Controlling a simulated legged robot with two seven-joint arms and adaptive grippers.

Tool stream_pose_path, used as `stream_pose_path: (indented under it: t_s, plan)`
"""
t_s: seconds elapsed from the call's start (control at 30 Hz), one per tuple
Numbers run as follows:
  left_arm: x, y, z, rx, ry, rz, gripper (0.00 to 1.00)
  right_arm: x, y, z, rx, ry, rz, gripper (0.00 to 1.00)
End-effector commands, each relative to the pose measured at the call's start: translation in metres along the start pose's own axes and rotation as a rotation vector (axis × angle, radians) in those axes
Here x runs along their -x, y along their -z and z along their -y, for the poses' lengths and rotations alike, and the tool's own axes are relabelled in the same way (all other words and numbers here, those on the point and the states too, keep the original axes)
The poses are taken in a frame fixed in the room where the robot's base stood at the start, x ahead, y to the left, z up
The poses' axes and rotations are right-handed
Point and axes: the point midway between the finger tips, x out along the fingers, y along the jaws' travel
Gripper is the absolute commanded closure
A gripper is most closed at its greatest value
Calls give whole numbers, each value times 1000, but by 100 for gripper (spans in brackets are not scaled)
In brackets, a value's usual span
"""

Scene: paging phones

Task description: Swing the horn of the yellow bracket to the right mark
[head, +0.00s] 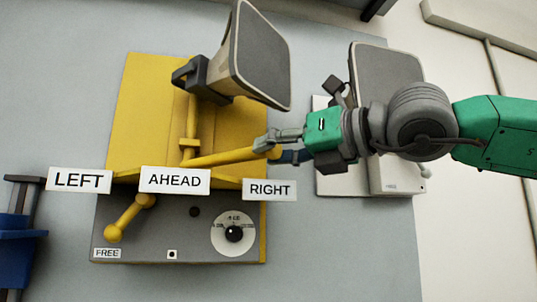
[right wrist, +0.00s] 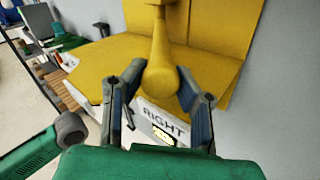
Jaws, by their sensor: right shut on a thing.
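The yellow bracket (head: 150,95) is mounted on the grey wall. Its horn (head: 262,58), with a dark square mouth, sits at the top and faces right, toward me. A yellow handle bar (head: 225,158) runs from the bracket's post to the right, ending above the RIGHT mark (head: 270,190). My right gripper (head: 272,144) is shut on the bar's end. In the right wrist view its fingers stand either side of the rounded yellow end (right wrist: 160,82), with the RIGHT mark (right wrist: 165,122) beneath.
The AHEAD (head: 175,180) and LEFT (head: 79,180) marks are farther left. Below, a grey panel (head: 180,240) has a short yellow lever (head: 128,218) by a FREE label and a dial (head: 233,233). A white unit with another horn (head: 388,75) is behind my right arm. A blue item (head: 18,248) is at far left.

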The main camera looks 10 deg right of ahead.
Motion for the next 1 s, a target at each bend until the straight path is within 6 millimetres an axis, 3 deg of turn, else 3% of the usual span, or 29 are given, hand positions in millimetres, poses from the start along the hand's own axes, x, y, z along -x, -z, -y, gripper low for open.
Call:
stream_pose_path:
  t_s: [0.07,0.1,0.13,0.57,1.0]
  plan:
    - [0,0,0,0,0,0,60,0,0,-1,0,-3,0,100]
    - [0,0,0,0,0,0,60,0,0,-1,0,-4,1,61]
    - [0,0,0,0,0,0,60,0,0,0,0,-3,1,51]
    - [1,-2,0,0,-1,-1,60,5,-1,2,0,-1,2,51]
    - [1,-2,0,0,0,-2,60,94,-1,4,-3,-3,6,51]
